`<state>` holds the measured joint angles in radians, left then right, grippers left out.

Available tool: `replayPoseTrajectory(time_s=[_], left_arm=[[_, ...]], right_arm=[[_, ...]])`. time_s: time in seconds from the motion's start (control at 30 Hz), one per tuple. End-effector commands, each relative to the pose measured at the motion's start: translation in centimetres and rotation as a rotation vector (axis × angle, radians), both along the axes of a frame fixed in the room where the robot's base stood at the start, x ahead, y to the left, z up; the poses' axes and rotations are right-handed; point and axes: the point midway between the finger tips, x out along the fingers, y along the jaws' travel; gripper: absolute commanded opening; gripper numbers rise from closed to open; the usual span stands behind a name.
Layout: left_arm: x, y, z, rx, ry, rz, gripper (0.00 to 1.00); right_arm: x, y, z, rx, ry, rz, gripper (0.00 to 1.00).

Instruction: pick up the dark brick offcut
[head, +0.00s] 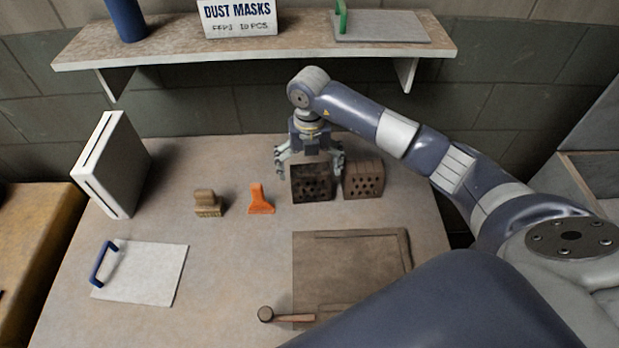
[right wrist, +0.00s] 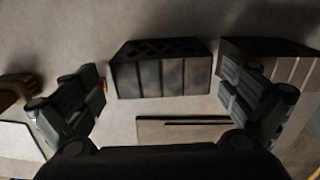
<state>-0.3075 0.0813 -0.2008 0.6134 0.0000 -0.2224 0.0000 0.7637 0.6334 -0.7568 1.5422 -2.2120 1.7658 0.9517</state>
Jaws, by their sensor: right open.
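The dark brick offcut (head: 312,186), a block with holes in its face, stands on the table near the back. It also shows in the right wrist view (right wrist: 160,76), ahead of and between the spread fingers. A browner holed brick (head: 363,180) stands close to its right, and it shows at the right of the wrist view (right wrist: 275,62). My right gripper (head: 309,172) is open and empty, with its fingers at the back of the dark offcut, one toward each side. I cannot tell how high the fingertips are above the table. My left gripper is not in view.
An orange scraper (head: 260,200) and a brush (head: 208,203) lie left of the bricks. A white upright box (head: 111,165) and a blue-handled float (head: 140,275) are farther left. A shelf (head: 250,47) overhangs behind.

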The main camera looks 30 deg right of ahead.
Motion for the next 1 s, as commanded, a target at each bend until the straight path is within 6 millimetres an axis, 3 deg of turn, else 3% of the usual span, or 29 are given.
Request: replayPoseTrajectory(time_s=[0.33, 0.5, 0.77, 1.0], left_arm=[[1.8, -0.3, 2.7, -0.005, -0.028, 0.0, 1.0], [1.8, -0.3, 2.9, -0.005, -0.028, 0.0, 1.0], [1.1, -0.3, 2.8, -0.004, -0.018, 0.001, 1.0], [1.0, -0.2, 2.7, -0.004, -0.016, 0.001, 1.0]], right_arm=[[-0.8, 0.0, -3.4, 0.001, 0.005, 0.0, 1.0], [-0.6, 0.0, -5.5, 0.0, 0.0, 0.0, 1.0], [-0.6, -0.1, -5.9, -0.001, -0.002, 0.001, 1.0], [-0.6, -0.1, -5.9, -0.001, -0.002, 0.001, 0.46]])
